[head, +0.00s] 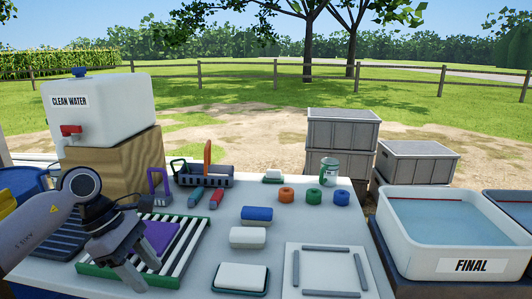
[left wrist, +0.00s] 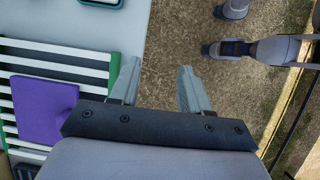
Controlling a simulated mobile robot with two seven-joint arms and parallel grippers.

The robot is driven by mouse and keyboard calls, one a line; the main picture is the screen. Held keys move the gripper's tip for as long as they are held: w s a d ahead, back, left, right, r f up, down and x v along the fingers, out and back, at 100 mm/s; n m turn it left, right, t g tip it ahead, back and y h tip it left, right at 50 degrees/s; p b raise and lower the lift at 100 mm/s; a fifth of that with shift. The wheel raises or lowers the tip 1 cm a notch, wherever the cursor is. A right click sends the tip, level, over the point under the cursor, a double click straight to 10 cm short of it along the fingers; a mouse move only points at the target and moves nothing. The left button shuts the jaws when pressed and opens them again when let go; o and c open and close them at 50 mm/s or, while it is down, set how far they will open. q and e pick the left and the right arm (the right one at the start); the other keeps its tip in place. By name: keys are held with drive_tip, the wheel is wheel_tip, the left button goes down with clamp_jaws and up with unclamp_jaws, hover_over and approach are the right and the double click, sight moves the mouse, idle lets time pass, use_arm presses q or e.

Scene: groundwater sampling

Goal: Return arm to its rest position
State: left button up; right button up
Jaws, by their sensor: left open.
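My left gripper (head: 143,276) hangs from my left arm (head: 45,225) at the lower left in the head view, pointing down above the table's front-left area. It overlaps the front part of a green-framed rack with white slats (head: 186,243). In the left wrist view my left gripper (left wrist: 158,68) has its two fingers spread apart with nothing between them. The ground beyond the table edge shows between the fingertips. A purple flat block (head: 161,236) lies on the rack, beside the gripper; it also shows in the left wrist view (left wrist: 45,108). My right gripper is not in view.
A clean water tank (head: 110,108) stands on a wooden block (head: 120,165). A tool caddy (head: 207,178) and several sponges and rings are on the table (head: 195,275). A white square frame (head: 328,268) lies front right. The FINAL basin (head: 455,232) holds water at the right.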

use_arm(q)
drive_tip(key=s+d+n+t+h+p, duration=0.1)
drive_tip(key=s+d+n+h, duration=0.2)
drive_tip(key=d+n+h, duration=0.35)
drive_tip(key=s+d+n+t+h+p, duration=0.1)
drive_tip(key=s+d+n+h, duration=0.25)
drive_tip(key=d+h, duration=0.55)
drive_tip(key=s+a+f+n+t+y+p, duration=0.15)
drive_tip(key=f+n+t+y, duration=0.3)
drive_tip(key=n, duration=0.65)
drive_tip(key=w+a+f+n+t+y, duration=0.1)
drive_tip(key=a+f+n+t+y, duration=0.3)
drive_tip(key=n, duration=0.7)
drive_tip(key=s+a+f+n+t+y, duration=0.15)
drive_tip(key=n+t+y, duration=0.4)
drive_tip(key=n, duration=0.55)
drive_tip(key=s+a+f+n+g+y, duration=0.2)
drive_tip(key=s+f+n, duration=0.2)
drive_tip(key=s+f, duration=0.2)
drive_tip(key=s+a+f+n+g+y+p, duration=0.1)
drive_tip(key=s+a+f+n+g+y, duration=0.1)
drive_tip(key=s+f+n, duration=0.3)
drive_tip(key=shift+s+f+g, duration=0.45)
drive_tip(key=shift+f+g, duration=0.25)
drive_tip(key=shift+f, duration=0.1)
